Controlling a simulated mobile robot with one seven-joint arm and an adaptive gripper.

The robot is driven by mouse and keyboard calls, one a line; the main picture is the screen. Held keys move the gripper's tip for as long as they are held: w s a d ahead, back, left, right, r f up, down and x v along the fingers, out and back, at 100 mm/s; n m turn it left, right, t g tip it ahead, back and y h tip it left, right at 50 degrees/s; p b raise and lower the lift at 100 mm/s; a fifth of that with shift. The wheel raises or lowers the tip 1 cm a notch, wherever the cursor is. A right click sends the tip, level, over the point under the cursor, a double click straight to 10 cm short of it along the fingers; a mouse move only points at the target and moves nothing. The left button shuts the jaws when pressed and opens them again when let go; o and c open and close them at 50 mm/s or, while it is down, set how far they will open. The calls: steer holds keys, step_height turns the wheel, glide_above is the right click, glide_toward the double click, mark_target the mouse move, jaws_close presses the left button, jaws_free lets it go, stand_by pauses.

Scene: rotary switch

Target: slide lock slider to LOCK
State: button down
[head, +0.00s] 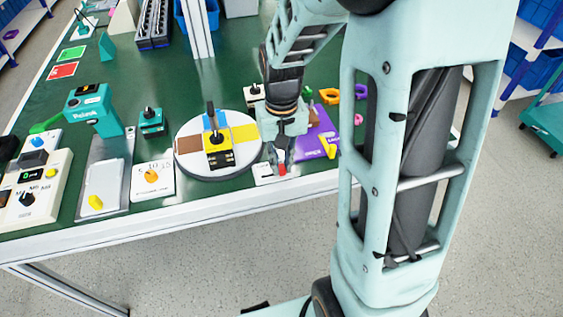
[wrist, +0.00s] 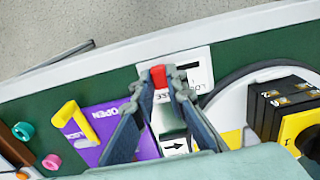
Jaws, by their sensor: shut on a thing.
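The lock slider is a small white plate (wrist: 199,58) with a red knob (wrist: 158,75) at the table's front edge. In the head view the plate (head: 263,171) shows beside the round turntable, with the red knob (head: 282,170) at my fingertips. My gripper (wrist: 160,84) is shut on the red knob, one finger on each side. It also shows in the head view (head: 281,160), pointing down. Part of the plate's lettering shows upside down beside a dark slot in the wrist view. The fingers hide the rest, so I cannot read the slider's position exactly.
A purple panel (wrist: 107,118) marked OPEN and LOCK, with a yellow handle (wrist: 80,124), is close beside my fingers. The round turntable (head: 191,166) with a black and yellow block is on the other side. Several switches stand further left. The floor in front is clear.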

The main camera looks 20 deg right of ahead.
mark_target(264, 177)
steer(key=shift+a, duration=2.25)
steer(key=c, duration=1.9)
jaws_free()
steer(key=shift+a, duration=0.1)
steer(key=shift+c, duration=0.2)
steer(key=shift+w+r, duration=0.1)
steer(key=shift+r, duration=0.45)
step_height(264, 177, up, 11)
